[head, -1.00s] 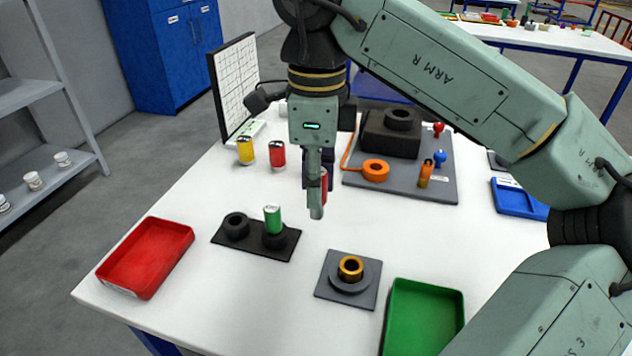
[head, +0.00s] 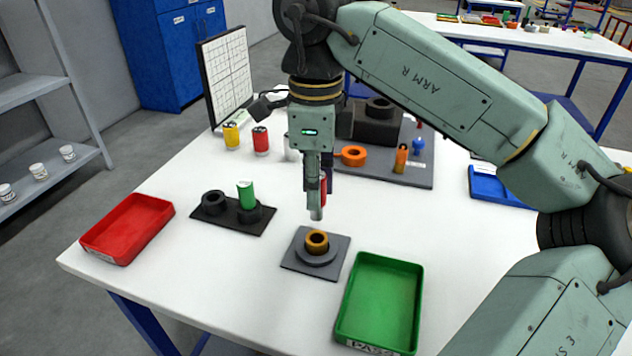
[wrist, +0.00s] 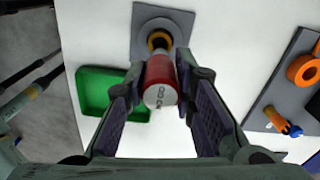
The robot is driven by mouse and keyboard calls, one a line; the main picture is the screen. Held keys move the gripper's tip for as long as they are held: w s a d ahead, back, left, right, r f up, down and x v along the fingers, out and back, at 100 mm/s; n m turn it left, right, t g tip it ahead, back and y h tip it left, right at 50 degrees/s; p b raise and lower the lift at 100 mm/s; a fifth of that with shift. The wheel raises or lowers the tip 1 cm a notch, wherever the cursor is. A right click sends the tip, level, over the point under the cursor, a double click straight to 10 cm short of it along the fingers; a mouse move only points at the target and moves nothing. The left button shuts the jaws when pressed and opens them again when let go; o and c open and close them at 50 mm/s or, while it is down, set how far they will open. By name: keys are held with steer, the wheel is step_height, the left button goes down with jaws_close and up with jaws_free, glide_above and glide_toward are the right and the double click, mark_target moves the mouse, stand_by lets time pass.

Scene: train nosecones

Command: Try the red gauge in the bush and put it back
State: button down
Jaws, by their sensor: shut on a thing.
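My gripper (head: 316,205) is shut on the red gauge (wrist: 161,84), a red cylinder with a pale marked end. In the head view the red gauge (head: 324,187) is mostly hidden behind a finger. The bush (head: 317,237) is a bronze ring on a round seat on a grey square plate (head: 296,266). The gauge hangs above the table, just over the bush in the head view. In the wrist view the bush (wrist: 159,39) lies just beyond the gauge, partly covered by it. The black gauge stand (head: 232,226) has an empty left socket and a green gauge (head: 246,194) in the right one.
A red tray (head: 128,228) lies at left and a green tray (head: 379,303) at front right. Yellow (head: 231,135) and red (head: 261,140) cylinders stand at the back. A grey board (head: 420,178) carries an orange ring and a blue knob. White table is clear between stand and plate.

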mark_target(316, 217)
steer(key=shift+f+b, duration=1.45)
steer(key=shift+f, duration=0.75)
steer(key=shift+f+b, duration=1.35)
steer(key=shift+f, duration=0.15)
stand_by(4.2)
